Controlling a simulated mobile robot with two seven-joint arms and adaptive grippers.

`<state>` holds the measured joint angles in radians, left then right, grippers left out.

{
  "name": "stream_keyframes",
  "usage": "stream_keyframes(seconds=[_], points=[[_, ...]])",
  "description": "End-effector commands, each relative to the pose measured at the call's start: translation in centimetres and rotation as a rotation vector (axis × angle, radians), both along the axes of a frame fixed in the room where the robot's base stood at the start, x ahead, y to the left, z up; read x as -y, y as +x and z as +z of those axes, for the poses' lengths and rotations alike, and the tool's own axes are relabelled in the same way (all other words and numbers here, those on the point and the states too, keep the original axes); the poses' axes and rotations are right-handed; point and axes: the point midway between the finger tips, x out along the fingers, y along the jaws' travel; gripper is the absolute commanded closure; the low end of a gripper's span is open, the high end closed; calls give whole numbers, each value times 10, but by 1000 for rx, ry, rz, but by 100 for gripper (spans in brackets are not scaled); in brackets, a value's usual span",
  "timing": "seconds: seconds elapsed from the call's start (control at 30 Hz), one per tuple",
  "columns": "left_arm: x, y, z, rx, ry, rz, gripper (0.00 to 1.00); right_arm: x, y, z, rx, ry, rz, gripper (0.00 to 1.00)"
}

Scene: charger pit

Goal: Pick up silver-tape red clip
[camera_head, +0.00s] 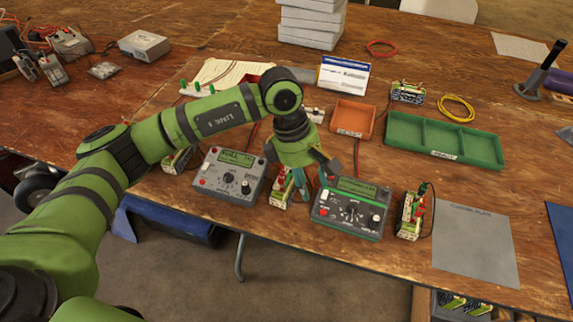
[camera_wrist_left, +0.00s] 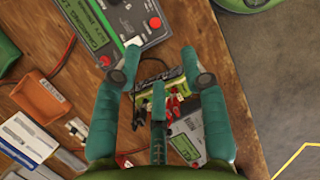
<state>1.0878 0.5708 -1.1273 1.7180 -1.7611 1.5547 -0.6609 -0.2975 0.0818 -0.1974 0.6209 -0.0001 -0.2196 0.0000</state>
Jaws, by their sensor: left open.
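My left gripper (camera_head: 307,178) points down between two meters on the wooden table. In the left wrist view, my left gripper (camera_wrist_left: 160,72) is open, its teal fingers spread around a small green-and-black battery pack (camera_wrist_left: 160,84). Red clips (camera_wrist_left: 178,98) sit at the pack's lower edge, beyond the middle finger, which hides part of them. The fingers look apart from the clips. In the head view, the pack (camera_head: 281,192) is partly hidden behind the gripper. My right gripper is not in view.
A grey meter (camera_head: 229,177) stands left of the pack, and a dark meter with a green screen (camera_head: 350,208) right. Another pack with clips (camera_head: 411,214) stands near a grey mat (camera_head: 475,245). An orange tray (camera_head: 353,118) and green tray (camera_head: 443,153) lie behind.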

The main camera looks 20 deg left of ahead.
Motion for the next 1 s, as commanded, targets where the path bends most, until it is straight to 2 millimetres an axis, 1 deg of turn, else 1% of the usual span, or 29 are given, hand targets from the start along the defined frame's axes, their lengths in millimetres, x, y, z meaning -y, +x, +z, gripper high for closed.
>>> stream_keyframes(seconds=[0.03,0.1,0.2,0.23,0.3,0.47,0.6,0.73,0.83,1.0], points=[[-24,10,3,23,97,0,57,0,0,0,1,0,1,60],[-49,18,6,38,199,1,57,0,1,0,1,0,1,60],[-69,23,8,43,278,5,57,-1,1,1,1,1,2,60],[-72,23,6,43,290,7,57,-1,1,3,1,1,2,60],[-74,23,1,42,300,7,57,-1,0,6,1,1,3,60],[-72,23,-16,40,296,6,57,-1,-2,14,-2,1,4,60],[-69,22,-37,40,295,7,57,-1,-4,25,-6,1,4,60],[-69,23,-55,42,294,6,57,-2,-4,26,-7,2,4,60],[-69,23,-60,44,294,5,57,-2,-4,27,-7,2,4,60],[-69,23,-60,45,293,5,57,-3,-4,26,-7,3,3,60]])
